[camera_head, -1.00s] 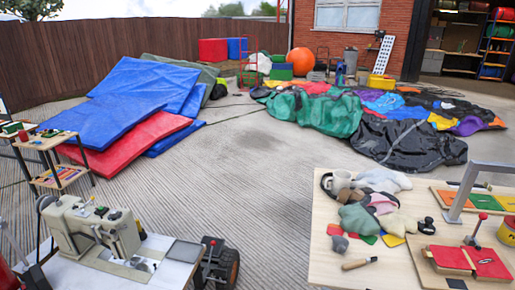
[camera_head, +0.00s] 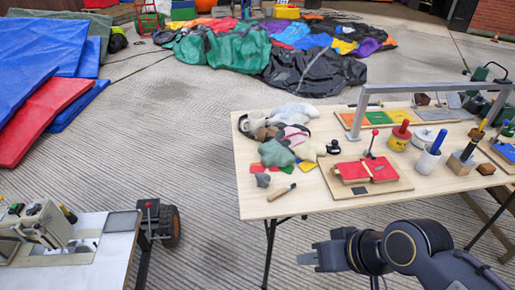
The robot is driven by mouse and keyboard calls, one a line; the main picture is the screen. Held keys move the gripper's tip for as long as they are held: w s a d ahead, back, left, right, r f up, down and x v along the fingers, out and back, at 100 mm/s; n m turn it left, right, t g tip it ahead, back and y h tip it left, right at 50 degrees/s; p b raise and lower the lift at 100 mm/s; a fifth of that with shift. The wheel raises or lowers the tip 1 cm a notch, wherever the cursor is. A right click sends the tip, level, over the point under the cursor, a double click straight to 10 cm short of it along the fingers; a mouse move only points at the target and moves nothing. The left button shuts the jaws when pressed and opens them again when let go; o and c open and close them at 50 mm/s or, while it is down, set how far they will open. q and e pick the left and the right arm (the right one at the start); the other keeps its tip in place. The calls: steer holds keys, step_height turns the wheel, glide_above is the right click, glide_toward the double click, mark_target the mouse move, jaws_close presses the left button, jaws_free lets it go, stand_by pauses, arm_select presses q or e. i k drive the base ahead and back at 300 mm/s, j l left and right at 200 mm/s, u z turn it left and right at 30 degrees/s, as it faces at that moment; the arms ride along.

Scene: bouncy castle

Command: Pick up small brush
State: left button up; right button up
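A small wooden-handled tool (camera_head: 281,192), which may be the small brush, lies on the near left part of the light wooden table (camera_head: 300,206). Its head is too small to make out clearly. Other upright handles stand on the table: a blue one in a white pot (camera_head: 431,159) and a yellow-and-black one in a wooden block (camera_head: 462,163). My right gripper (camera_head: 312,258) is in front of the table's near edge, apart from the tool, with its fingers pointing left. Whether its fingers are apart is unclear. My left gripper is out of view.
A heap of cloth scraps (camera_head: 287,140) lies behind the tool. A red clamp board (camera_head: 367,172) is to its right, and a grey metal frame (camera_head: 427,88) spans the table behind. A sewing machine table (camera_head: 115,248) stands at left. Concrete floor lies between the tables.

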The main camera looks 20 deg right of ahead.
mark_target(271, 197)
steer(key=i+l+z, duration=0.1)
steer(key=z, duration=0.75)
steer(key=i+u, duration=0.45)
steer(key=i, duration=0.25)
